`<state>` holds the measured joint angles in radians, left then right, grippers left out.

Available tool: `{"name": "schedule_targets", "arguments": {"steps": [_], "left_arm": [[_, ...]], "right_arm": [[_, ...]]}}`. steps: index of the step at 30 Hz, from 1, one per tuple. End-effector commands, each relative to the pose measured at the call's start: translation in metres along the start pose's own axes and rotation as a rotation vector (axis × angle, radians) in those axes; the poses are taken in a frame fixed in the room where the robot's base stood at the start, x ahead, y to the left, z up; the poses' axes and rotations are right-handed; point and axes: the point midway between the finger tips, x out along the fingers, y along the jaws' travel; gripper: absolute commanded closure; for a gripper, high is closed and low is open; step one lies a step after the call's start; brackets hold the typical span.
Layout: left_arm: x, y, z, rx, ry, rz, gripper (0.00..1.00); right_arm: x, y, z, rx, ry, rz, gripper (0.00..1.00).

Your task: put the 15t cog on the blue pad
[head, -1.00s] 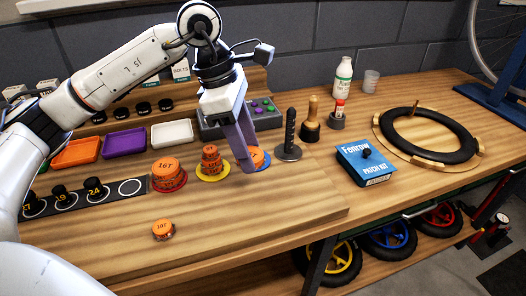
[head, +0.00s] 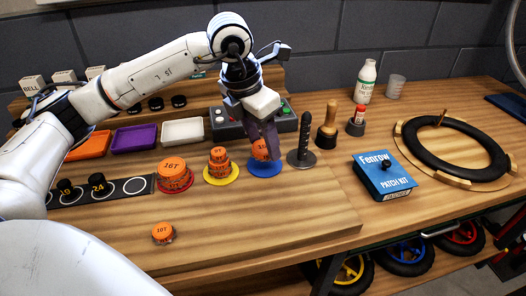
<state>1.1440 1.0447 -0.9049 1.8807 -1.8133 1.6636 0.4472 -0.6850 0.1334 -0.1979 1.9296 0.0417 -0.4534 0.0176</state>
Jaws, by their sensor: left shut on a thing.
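My left gripper (head: 265,153) points down over the blue pad (head: 264,172), its purple-grey fingers shut on an orange cog (head: 260,150). The cog is at the pad, resting on it or just above; I cannot tell which. The fingers hide part of the cog and its label, so I cannot read its number surely. The yellow pad (head: 221,179) to the left bears a small stack of orange cogs (head: 219,162). The red pad (head: 176,188) bears a larger orange stack marked 16T (head: 172,170). My right gripper is not in view.
A loose small orange cog (head: 163,232) lies on the front board. A dark upright post (head: 305,140) stands close right of the blue pad. A grey button box (head: 228,122) is behind. The blue patch kit (head: 381,175) and tyre ring (head: 440,150) are at right. The front board is mostly clear.

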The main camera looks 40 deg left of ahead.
Motion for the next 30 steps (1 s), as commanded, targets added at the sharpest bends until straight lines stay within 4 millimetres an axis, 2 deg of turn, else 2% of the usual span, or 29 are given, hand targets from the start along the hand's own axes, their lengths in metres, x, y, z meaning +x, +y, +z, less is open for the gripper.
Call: {"name": "schedule_targets", "arguments": {"steps": [6, 17, 18, 21, 30], "left_arm": [[0.029, 0.000, -0.009, 0.001, 0.004, 0.000, 0.76], [0.035, 0.000, -0.010, 0.001, 0.001, 0.000, 0.76], [0.034, 0.000, -0.010, 0.001, 0.001, 0.000, 0.50], [0.033, 0.000, -0.010, 0.001, 0.001, 0.000, 0.35], [0.032, 0.000, -0.009, 0.001, 0.001, -0.001, 0.35]], "right_arm": [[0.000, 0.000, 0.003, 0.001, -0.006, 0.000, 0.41], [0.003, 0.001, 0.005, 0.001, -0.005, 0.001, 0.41], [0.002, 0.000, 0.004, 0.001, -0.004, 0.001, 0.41], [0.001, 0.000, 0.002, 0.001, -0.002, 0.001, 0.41], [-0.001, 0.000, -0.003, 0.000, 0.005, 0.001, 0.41]]}}
